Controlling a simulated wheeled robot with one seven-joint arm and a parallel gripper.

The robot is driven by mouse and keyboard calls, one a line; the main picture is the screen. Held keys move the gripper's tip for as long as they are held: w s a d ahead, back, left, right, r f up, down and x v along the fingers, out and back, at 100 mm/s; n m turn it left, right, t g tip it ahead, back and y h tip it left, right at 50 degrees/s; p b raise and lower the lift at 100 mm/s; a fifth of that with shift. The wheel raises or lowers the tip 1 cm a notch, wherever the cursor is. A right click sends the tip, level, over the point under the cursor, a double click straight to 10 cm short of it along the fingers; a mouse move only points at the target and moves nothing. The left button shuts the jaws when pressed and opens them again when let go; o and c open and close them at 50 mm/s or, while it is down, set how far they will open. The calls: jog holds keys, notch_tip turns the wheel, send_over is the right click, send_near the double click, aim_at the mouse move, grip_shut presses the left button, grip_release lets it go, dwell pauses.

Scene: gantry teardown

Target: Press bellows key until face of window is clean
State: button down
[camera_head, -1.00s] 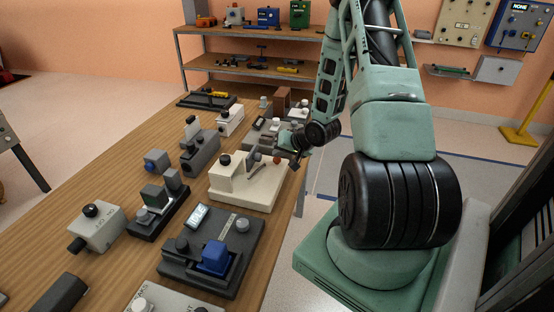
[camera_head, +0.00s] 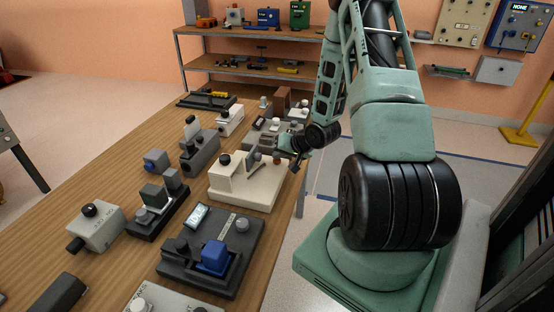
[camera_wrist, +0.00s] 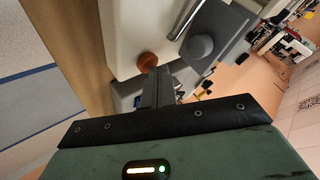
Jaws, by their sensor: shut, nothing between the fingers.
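A cream device (camera_head: 245,188) sits near the table's right edge, with a black knob and a small upright grey plate on top. Its orange-brown round button (camera_head: 277,159) faces my arm; the button also shows in the wrist view (camera_wrist: 147,60), likely the bellows key. A grey block with a round knob (camera_wrist: 200,47) is beside it there. My gripper (camera_wrist: 158,72) is shut and empty, its tips close to the button; I cannot tell whether they touch. In the head view my gripper (camera_head: 289,157) is small and partly hidden by the wrist. I cannot make out the window's face or its cleanliness.
A dark grey device with a blue block (camera_head: 214,256) stands nearer on the wooden table (camera_head: 130,160). Several other grey devices crowd around the cream one. A shelf rack (camera_head: 250,62) stands behind. The floor right of the table is clear beside my arm.

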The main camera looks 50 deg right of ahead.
aim_at(279, 161)
dwell(0.4)
jog(key=shift+r+p, duration=0.85)
jog(key=shift+p, duration=0.1)
jog(key=shift+r, duration=0.1)
notch_tip(279, 161, up, 5)
jog(key=p, duration=0.5)
dwell(0.5)
